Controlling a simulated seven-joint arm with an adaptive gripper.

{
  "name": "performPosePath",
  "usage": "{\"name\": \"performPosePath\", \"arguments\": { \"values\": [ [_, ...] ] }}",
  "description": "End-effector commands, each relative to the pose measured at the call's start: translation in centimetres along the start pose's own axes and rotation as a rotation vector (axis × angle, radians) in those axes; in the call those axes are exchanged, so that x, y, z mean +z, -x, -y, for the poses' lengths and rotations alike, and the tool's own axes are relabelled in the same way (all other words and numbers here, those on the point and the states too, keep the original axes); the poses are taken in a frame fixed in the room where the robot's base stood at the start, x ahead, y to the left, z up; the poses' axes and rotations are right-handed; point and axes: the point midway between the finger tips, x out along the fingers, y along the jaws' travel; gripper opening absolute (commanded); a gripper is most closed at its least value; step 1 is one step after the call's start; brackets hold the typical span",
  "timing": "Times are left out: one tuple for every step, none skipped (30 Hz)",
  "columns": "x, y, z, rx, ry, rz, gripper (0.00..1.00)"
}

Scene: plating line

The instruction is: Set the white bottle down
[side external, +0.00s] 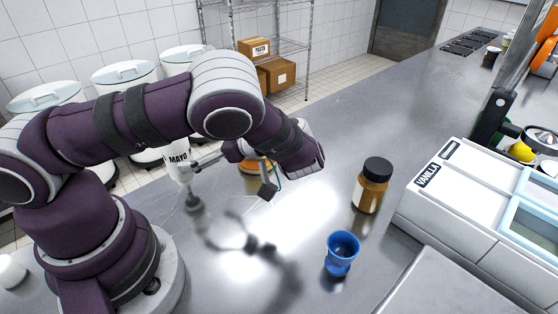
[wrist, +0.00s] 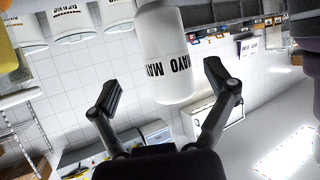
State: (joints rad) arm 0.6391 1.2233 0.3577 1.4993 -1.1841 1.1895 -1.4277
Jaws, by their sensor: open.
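The white bottle (side external: 177,167), marked MAYO, is at the far side of the counter, partly hidden by my arm and gripper in the side view. In the wrist view the white bottle (wrist: 168,60) appears upside down, with its near end between and a little beyond my fingers. My gripper (side external: 230,192) is open, and its fingers (wrist: 166,88) stand wide apart on either side of the bottle with visible gaps. I cannot tell whether the bottle's base touches the counter (side external: 300,210).
A brown jar with a black lid (side external: 371,185) and a blue cup (side external: 341,252) stand to the right. An orange-yellow item (side external: 250,167) is partly hidden behind my gripper. A white VANILLA container unit (side external: 450,200) borders the right. Bare counter lies between.

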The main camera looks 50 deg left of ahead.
Motion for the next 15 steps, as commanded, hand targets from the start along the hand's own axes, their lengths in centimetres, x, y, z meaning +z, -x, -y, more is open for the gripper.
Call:
{"name": "performPosePath", "arguments": {
  "values": [
    [0.0, -0.4, 0.1, -0.002, -0.003, 0.002, 0.84],
    [0.1, -0.7, 0.1, -0.002, -0.003, 0.001, 0.84],
    [0.2, -1.4, 0.3, -0.003, -0.005, 0.001, 0.84],
    [0.3, -1.9, 0.4, -0.003, -0.007, 0.003, 0.84],
    [0.4, -2.6, 0.6, -0.005, -0.005, 0.001, 0.84],
    [0.6, -3.4, 0.8, -0.005, -0.006, 0.002, 0.84],
    [0.6, -3.9, 0.8, -0.003, -0.005, 0.001, 0.84],
    [0.6, -4.4, 0.7, -0.002, -0.004, 0.0, 0.84],
    [0.6, -4.9, 0.7, -0.001, -0.003, 0.0, 0.84],
    [0.6, -5.2, 0.7, -0.001, -0.004, 0.001, 0.84],
    [0.6, -5.3, 0.7, 0.001, -0.004, 0.003, 0.84],
    [0.7, -5.5, 0.7, 0.002, -0.004, 0.004, 0.84],
    [0.7, -5.5, 0.7, 0.002, -0.003, 0.004, 0.84],
    [0.7, -5.5, 0.7, 0.002, -0.003, 0.004, 0.84],
    [0.7, -5.5, 0.7, 0.003, -0.003, 0.004, 0.84]
  ]
}}
